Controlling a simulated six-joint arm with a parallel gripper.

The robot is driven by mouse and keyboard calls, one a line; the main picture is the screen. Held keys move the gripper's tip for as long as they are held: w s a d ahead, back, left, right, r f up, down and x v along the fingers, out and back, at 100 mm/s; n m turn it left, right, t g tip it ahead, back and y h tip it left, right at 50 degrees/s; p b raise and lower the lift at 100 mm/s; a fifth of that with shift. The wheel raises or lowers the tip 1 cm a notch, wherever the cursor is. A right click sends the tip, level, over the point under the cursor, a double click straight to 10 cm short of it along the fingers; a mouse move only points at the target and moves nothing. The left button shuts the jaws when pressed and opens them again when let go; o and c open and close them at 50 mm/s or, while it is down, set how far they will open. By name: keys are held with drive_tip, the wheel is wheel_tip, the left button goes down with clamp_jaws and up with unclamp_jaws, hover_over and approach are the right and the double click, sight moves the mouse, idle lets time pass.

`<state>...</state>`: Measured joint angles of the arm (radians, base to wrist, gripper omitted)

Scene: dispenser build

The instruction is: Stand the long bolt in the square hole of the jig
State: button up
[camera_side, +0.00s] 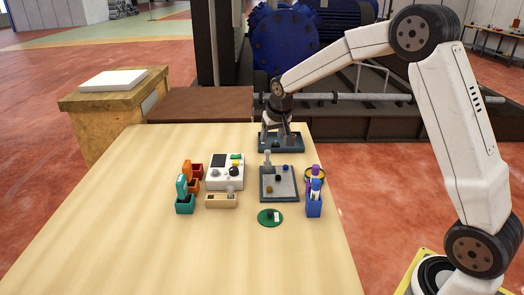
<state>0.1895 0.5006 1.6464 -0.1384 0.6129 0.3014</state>
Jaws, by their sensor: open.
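My gripper (280,133) is open, pointing down over a dark blue-grey tray (295,150) at the back of the wooden table. What lies in the tray between the fingers is too small to tell, and I cannot make out the long bolt for certain. A grey plate (288,194) stands in front of the tray, with a grey upright post (267,159) at its back left and small blue, black and brown pieces on it. A tan block (221,202) with a grey knob-like piece sits to its left. I cannot tell which one is the jig, and no square hole shows clearly.
A white control box (216,183) stands behind the tan block. Orange, red and teal holders (185,206) are at the left. A blue cup of markers (314,209) and a yellow-rimmed round dish (323,174) are at the right. A green disc (270,217) lies in front. The table's front is clear.

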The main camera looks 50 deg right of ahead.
drive_tip(key=shift+v, duration=1)
drive_tip(key=s+a+f+n, duration=0.1)
drive_tip(key=s+a+f, duration=0.1)
drive_tip(key=s, duration=0.6)
drive_tip(key=s+a+f+n+g+y, duration=0.1)
drive_tip(key=s+a+f+n, duration=0.1)
drive_tip(key=s+a, duration=0.3)
drive_tip(key=s+a+f+n, duration=0.1)
drive_tip(key=s+a+f, duration=0.3)
drive_tip(key=s, duration=0.7)
drive_tip(key=shift+s+a+f+n+g+y, duration=0.2)
drive_tip(key=shift+s+n+g+y, duration=0.1)
drive_tip(key=shift+s+y, duration=0.1)
